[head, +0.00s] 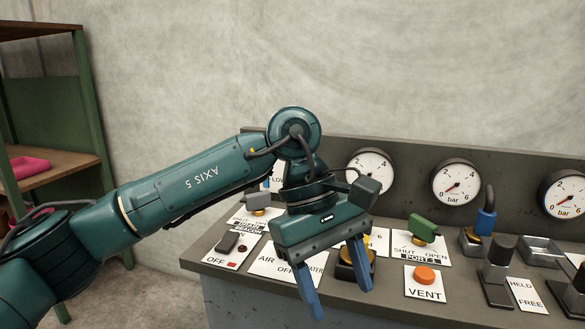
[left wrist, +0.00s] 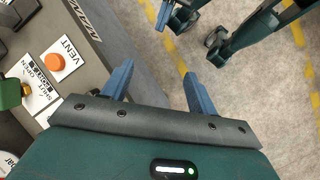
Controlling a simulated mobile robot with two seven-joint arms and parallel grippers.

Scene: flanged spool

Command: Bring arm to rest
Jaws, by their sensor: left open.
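My left gripper (head: 336,288) is open and empty. In the head view it hangs from the bent left arm (head: 190,180), fingers pointing down, in front of the near left part of the control panel (head: 225,262). In the left wrist view the two blue fingers (left wrist: 160,88) stand apart with nothing between them. The panel's edge is to their left and floor shows beyond them. Teal arm parts with a blue finger-like tip (left wrist: 163,16) show at the top of that view; they look like my right gripper, cut off by the frame.
The panel carries several gauges (head: 371,172), an orange VENT button (head: 426,275), a green valve handle (head: 422,228), a blue padlock (head: 486,222) and a dark switch (head: 228,242). Yellow-marked floor (left wrist: 235,85) is open beside the panel.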

